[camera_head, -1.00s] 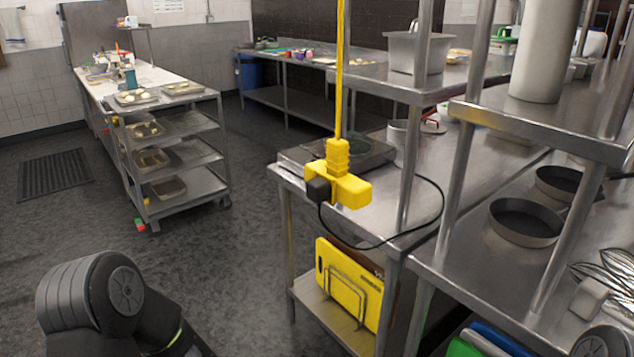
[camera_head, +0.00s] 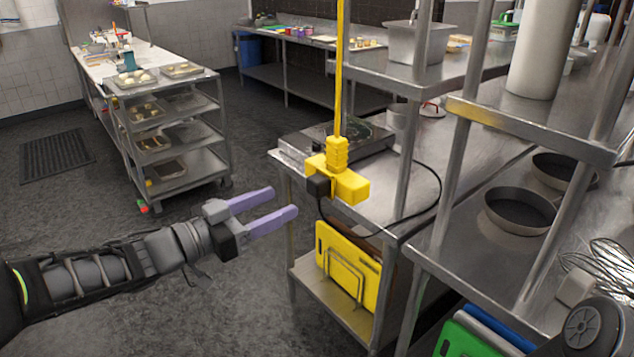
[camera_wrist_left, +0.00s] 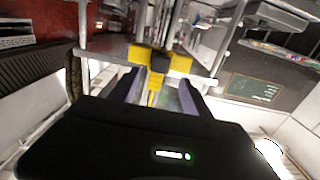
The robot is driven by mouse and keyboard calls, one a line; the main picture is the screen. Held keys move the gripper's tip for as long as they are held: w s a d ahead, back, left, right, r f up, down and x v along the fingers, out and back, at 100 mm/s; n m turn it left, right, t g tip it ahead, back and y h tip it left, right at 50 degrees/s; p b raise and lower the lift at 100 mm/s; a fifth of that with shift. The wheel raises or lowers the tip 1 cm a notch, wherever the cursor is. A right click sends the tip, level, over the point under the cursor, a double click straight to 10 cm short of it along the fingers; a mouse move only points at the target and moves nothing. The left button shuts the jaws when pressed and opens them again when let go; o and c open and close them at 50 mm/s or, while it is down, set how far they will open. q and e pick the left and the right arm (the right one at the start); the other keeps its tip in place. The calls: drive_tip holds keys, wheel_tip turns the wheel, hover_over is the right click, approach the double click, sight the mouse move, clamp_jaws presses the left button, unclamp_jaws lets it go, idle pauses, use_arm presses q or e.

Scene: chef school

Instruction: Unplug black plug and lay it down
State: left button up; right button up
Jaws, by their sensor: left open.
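The black plug (camera_head: 318,186) sits in the left side of a yellow socket block (camera_head: 348,187), which hangs on a yellow cord (camera_head: 339,70) in front of the metal table. A thin black cable runs from the plug in a loop to the right. My left gripper (camera_head: 284,204) is open and empty, its purple fingers pointing right, a short way left of the plug and a little lower. In the left wrist view, the yellow block (camera_wrist_left: 180,64) and the black plug (camera_wrist_left: 160,62) show ahead between the open fingers. My right gripper is not in view.
The metal table (camera_head: 440,170) has a flat metal appliance (camera_head: 320,140) near its left end. Yellow cutting boards (camera_head: 348,268) stand in a rack on the lower shelf. Round pans (camera_head: 520,210) sit on the right-hand table. A tray cart (camera_head: 165,140) stands at the left, with open floor between.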

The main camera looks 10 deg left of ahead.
sight(311, 189)
use_arm(q)
drive_tip(key=shift+w+f, duration=0.1)
drive_tip(key=b+x, duration=0.1)
drive_tip(key=x, duration=0.6)
drive_tip(key=shift+w+d+b, duration=0.1)
drive_tip(key=shift+d+b, duration=0.1)
drive_tip(key=shift+b, duration=0.15)
drive_tip(key=shift+w+d, duration=0.4)
drive_tip(key=shift+w, duration=0.2)
drive_tip(key=shift+p, duration=0.35)
idle(0.7)
drive_tip(key=shift+c, duration=0.5)
clamp_jaws()
idle(0.3)
